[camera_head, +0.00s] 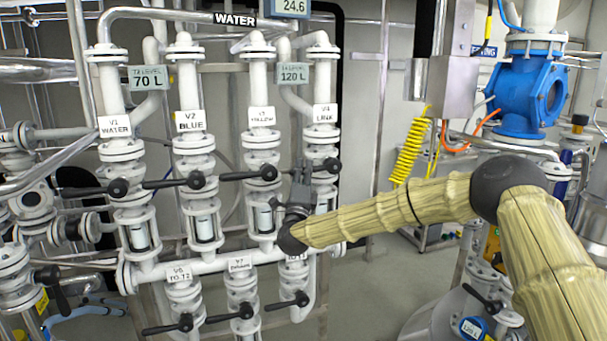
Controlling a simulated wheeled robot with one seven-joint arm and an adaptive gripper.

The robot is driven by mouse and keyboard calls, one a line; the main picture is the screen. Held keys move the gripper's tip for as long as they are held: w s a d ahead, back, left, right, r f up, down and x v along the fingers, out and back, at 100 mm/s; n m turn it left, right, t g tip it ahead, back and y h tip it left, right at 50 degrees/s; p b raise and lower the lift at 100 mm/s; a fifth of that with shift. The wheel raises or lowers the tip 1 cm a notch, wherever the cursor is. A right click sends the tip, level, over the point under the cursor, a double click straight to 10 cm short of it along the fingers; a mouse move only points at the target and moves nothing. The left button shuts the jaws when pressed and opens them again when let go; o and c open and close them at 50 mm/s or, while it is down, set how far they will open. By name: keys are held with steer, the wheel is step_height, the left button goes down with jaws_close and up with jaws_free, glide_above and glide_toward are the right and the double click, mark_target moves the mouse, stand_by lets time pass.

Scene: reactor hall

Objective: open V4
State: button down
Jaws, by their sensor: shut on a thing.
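The V4 valve, with its label (324,113) reading V4 and LINK, is on the rightmost of the upper white pipes. Its black round hub (332,165) shows, with the lever pointing left, about level, across the pipe. My gripper (300,173) reaches up from below at the left of this hub and is shut on the V4 lever. The jaws hide much of the lever, so its far end is hard to make out.
Black levers of V1 (90,190), V2 (168,183) and V3 (240,175) also point left, V3's close beside my gripper. Lower valves, including V6 (180,275) and V7 (240,264), sit below. Displays read 70 L (149,78) and 120 L (293,74). Open floor (370,290) lies right.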

steer(key=d+f+n+g+y+b, duration=0.2)
steer(key=f+n+y+b, duration=0.1)
steer(key=n+y+b, duration=0.3)
steer(key=w+d+f+n+g+y+b, duration=0.1)
steer(key=f+n+y+b, duration=0.2)
steer(key=n+y+b, duration=0.3)
steer(key=d+f+n+g+y+b, duration=0.2)
steer(key=n+y+b, duration=0.5)
steer(key=n, duration=0.6)
steer(key=shift+w+d+f+g, duration=0.3)
steer(key=shift+w+d+f, duration=0.1)
steer(key=shift+f, duration=0.25)
steer(key=shift+w+d+f+n+g+y, duration=0.1)
steer(key=shift+w+d+n+g+y, duration=0.15)
steer(key=shift+d+n+g, duration=0.7)
steer(key=shift+w+d+f+n+g+y, duration=0.1)
steer(key=shift+w+d+n+g+y, duration=0.15)
steer(key=shift+n+g, duration=0.8)
steer(key=shift+w+d+f+n+g+y, duration=0.1)
steer(key=shift+d+n+g+y, duration=0.35)
steer(key=shift+n, duration=1.05)
steer(key=shift+d, duration=0.15)
steer(key=c, duration=1.3)
jaws_free()
steer(key=shift+d, duration=0.1)
steer(key=shift+r, duration=0.1)
steer(key=shift+r, duration=0.1)
